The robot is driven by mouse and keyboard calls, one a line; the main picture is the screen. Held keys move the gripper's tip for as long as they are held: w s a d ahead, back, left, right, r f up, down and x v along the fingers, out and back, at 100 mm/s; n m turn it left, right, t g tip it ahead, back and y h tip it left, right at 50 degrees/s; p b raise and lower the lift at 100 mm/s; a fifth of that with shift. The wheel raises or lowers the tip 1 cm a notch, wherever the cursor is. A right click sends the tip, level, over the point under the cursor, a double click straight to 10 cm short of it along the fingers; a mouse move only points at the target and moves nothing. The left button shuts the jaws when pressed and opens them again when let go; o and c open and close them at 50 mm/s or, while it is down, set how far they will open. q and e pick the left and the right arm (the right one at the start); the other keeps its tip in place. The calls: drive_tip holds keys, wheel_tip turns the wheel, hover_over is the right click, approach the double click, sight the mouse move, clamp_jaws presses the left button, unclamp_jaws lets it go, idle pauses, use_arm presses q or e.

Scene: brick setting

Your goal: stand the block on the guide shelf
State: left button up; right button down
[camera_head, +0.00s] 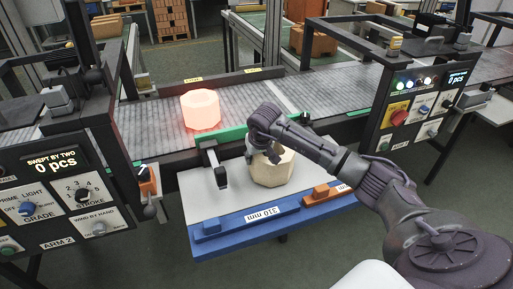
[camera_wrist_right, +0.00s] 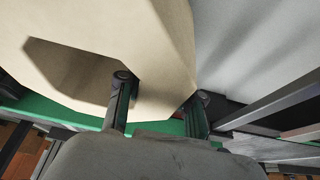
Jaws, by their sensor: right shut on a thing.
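The block (camera_head: 271,170) is a pale beige, many-sided piece. It is at the white guide shelf (camera_head: 207,187), in front of the green rail; I cannot tell whether its underside touches the shelf. My right gripper (camera_head: 266,152) is at the block's upper back edge, shut on it, and hides part of its top. In the right wrist view the block (camera_wrist_right: 90,45) fills the upper left, and my right gripper (camera_wrist_right: 160,103) has its fingers against its near edge. My left gripper is not in view.
A glowing orange-pink block (camera_head: 200,111) stands on the grey conveyor (camera_head: 240,100) behind the shelf. A blue bar (camera_head: 255,222) marked 310 mm and an orange piece (camera_head: 321,194) line the shelf's front. Control panels (camera_head: 45,190) (camera_head: 415,105) flank it.

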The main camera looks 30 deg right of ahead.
drive_tip(key=shift+w, duration=0.1)
drive_tip(key=c, duration=1.1)
unclamp_jaws()
drive_tip(key=shift+f, duration=0.2)
drive_tip(key=o, duration=0.4)
drive_tip(key=shift+s+r, duration=0.1)
drive_tip(key=shift+s, duration=0.1)
drive_tip(key=shift+c, duration=0.2)
drive_tip(key=b+v, duration=0.1)
drive_tip(key=v, duration=1.1)
